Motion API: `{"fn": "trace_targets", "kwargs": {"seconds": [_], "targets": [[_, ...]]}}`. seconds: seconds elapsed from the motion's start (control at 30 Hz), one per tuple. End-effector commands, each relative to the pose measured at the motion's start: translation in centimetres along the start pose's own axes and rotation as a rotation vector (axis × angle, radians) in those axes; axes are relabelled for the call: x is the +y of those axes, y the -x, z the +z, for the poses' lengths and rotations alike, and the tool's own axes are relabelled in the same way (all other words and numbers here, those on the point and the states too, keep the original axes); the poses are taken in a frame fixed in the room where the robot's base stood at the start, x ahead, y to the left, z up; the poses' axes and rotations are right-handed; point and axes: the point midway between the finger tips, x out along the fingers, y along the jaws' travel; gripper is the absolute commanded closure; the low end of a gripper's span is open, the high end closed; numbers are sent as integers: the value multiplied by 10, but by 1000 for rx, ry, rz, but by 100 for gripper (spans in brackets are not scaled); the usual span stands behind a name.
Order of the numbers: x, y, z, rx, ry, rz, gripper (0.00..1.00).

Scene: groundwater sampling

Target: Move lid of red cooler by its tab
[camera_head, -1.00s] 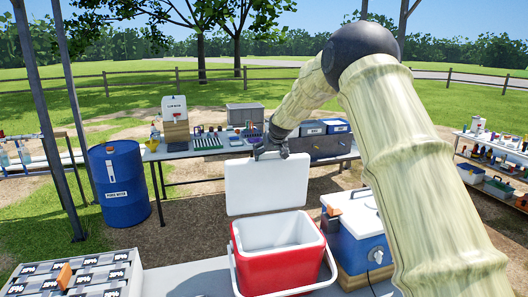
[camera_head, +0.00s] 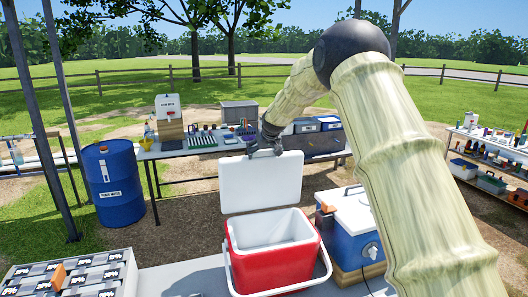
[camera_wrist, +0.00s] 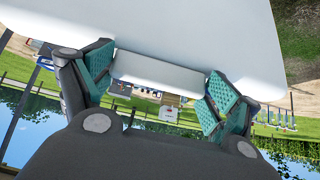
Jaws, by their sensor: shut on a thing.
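The red cooler (camera_head: 272,270) stands open on the near table, with its white inside showing. Its white lid (camera_head: 262,184) is upright along the cooler's far edge. In the wrist view the lid (camera_wrist: 150,28) is a broad white panel, with its tab (camera_wrist: 160,72) sticking out between the teal finger pads. My gripper (camera_head: 264,150) is at the lid's top edge, and it also shows in the wrist view (camera_wrist: 160,85), shut on the tab. In the head view the tab is hidden by the gripper.
A blue cooler with a white lid (camera_head: 353,213) stands close on the right. A white handle (camera_head: 325,275) loops around the red cooler's front. A tray of boxes (camera_head: 75,277) is at the near left. A blue drum (camera_head: 116,183) and a long back table (camera_head: 190,149) stand beyond.

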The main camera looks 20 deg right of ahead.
Motion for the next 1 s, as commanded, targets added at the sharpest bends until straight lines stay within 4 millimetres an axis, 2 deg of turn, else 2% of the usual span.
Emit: {"fn": "trace_targets", "kwargs": {"seconds": [0.03,0.37,0.4,0.43,0.77,1.0], "targets": [[-1,-8,13,-21,-1,-2,54],[-1,-8,14,-21,-3,-3,54],[0,-8,14,-21,-3,-2,5],[0,-8,14,-21,-4,-2,0],[2,-1,7,-10,-4,0,0],[0,24,5,-9,-2,-1,0]]}}
